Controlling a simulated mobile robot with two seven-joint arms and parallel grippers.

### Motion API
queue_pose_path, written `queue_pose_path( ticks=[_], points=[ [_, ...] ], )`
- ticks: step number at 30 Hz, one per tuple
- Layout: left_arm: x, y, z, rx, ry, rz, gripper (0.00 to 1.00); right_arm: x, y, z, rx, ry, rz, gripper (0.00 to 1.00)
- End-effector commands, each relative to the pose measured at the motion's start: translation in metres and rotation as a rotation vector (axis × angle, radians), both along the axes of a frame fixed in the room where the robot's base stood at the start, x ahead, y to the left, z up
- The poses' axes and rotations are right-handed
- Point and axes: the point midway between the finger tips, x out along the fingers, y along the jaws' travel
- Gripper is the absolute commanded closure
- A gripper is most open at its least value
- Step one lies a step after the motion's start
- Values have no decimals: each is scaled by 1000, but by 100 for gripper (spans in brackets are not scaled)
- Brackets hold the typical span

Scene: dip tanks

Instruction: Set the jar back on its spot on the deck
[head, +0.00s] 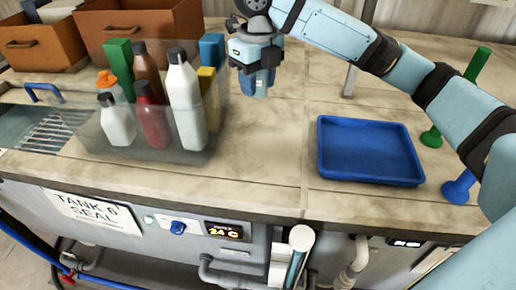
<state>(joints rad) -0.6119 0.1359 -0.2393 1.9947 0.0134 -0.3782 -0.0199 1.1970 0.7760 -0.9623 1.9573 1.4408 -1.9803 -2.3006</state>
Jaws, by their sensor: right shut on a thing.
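My right gripper (256,78) is above the deck (262,135) at the upper middle of the head view, pointing down, between the clear bin and the blue tray. I cannot tell whether the jar touches the deck. No marked spot for it is visible. My left gripper is out of view.
A clear bin (150,153) of bottles stands left of my gripper. A blue tray (368,178) lies to the right, near a green stand (432,137) and a blue stand (458,187). Brown boxes (40,45) stand at the back left. The middle deck is bare.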

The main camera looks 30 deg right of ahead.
Motion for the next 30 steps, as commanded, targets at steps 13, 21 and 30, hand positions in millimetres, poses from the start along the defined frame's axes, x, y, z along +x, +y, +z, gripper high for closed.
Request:
queue_pose_path(
  ticks=[13,21,30],
  points=[
    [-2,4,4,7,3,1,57,-3,-1,-77,0,5,67,82],
    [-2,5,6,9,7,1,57,-2,-1,-138,1,2,66,82],
    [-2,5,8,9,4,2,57,-2,-1,-164,-1,1,65,82]
  ],
)
